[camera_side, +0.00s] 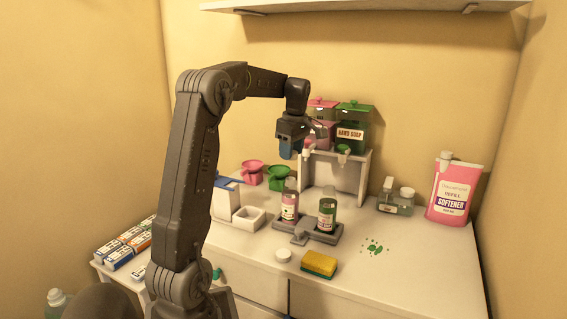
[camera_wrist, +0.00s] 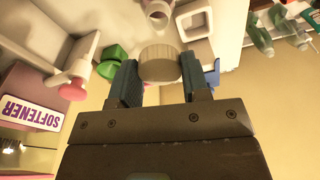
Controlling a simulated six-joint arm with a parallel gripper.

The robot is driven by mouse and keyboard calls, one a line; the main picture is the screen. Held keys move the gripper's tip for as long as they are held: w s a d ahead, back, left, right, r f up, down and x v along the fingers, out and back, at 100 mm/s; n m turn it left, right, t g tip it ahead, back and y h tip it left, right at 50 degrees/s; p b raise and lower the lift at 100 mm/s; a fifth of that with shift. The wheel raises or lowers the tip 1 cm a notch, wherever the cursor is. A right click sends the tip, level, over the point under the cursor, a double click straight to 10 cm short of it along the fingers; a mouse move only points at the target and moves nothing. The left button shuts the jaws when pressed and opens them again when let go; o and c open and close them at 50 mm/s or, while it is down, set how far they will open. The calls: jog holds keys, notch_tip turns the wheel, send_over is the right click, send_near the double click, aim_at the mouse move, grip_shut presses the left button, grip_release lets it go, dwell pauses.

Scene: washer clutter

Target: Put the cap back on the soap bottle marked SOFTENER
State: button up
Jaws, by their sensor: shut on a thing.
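My gripper (camera_wrist: 158,75) is shut on a pale round cap (camera_wrist: 160,62), which sits between its two blue fingers. In the side view my gripper (camera_side: 290,151) is high above the counter, in front of the dispensers; the cap cannot be made out there. A small bottle with pink contents (camera_side: 289,207) stands upright on a grey base, below and apart from my gripper; its label is too small to read. An open bottle neck (camera_wrist: 157,13) shows beyond the cap in the wrist view. A pink dispenser (camera_side: 319,133) stands behind my gripper; its SOFTENER label (camera_wrist: 30,112) shows in the wrist view.
A green bottle (camera_side: 327,212) stands beside the pink one. A loose white disc (camera_side: 283,255) and a yellow sponge (camera_side: 319,263) lie in front. A pink SOFTENER refill container (camera_side: 453,191) stands at right.

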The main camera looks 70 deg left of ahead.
jog(key=shift+f, duration=2.9)
jog(key=shift+f, duration=1.1)
dwell(0.6)
jog(key=o, duration=1.4)
jog(key=shift+c, duration=0.2)
jog(key=shift+r, duration=0.2)
jog(key=shift+r, duration=3.35)
